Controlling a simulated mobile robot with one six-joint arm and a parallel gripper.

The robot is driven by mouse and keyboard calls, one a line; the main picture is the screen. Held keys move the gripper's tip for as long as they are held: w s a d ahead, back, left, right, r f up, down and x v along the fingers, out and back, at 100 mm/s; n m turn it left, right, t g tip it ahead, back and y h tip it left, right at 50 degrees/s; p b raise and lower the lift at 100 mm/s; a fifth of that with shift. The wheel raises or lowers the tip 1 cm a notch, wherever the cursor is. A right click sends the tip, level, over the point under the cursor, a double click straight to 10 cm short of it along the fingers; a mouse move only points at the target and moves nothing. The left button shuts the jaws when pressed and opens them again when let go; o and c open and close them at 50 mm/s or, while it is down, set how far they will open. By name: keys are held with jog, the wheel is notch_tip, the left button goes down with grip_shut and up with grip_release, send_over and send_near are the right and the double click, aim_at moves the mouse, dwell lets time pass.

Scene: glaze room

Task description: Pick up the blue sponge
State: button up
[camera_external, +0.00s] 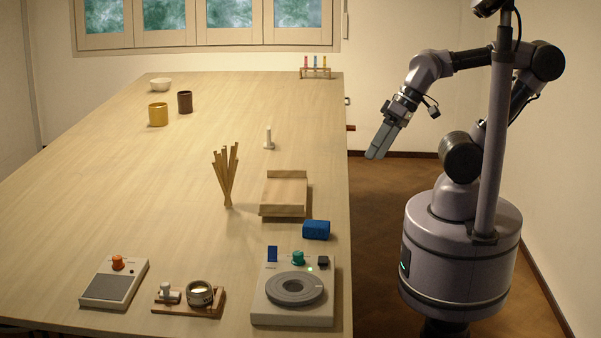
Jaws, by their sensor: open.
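The blue sponge (316,230) is a small block lying on the wooden table (120,200) near its right edge. It sits between a shallow wooden tray and a white device with a round plate. My gripper (374,155) is open and empty. It is out past the table's right edge in the picture, higher up and farther back than the sponge, with its fingers angled down and to the left. The gripper is apart from the sponge.
The wooden tray (285,195) stands just behind the sponge, and the white device (293,300) just in front. Several wooden sticks (227,180) stand to the left. A yellow cup (158,115), a brown cup (185,102) and a tube rack (315,70) are far back. The left middle is clear.

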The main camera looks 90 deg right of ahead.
jog(key=w+r+m+g+p, duration=0.2)
jog(key=w+m+p, duration=0.1)
jog(key=w+m, duration=0.2)
jog(key=m+g+y+b, duration=0.1)
jog(key=m+g+y, duration=0.2)
jog(key=m, duration=0.7)
send_over(316, 223)
jog(key=d, duration=0.2)
jog(key=f, duration=1.6)
jog(key=shift+a+f, duration=0.2)
jog(key=shift+a, duration=0.05)
jog(key=shift+h, duration=0.3)
jog(key=b+x, duration=0.1)
jog(key=x, duration=0.1)
jog(key=b+x, duration=0.1)
jog(key=x, duration=0.1)
jog(key=b+x, duration=0.1)
jog(key=shift+s+d+f, duration=0.15)
jog(key=shift+s+f, duration=0.05)
jog(key=shift+f, duration=0.3)
jog(key=shift+r, duration=0.2)
jog(key=c, duration=1.4)
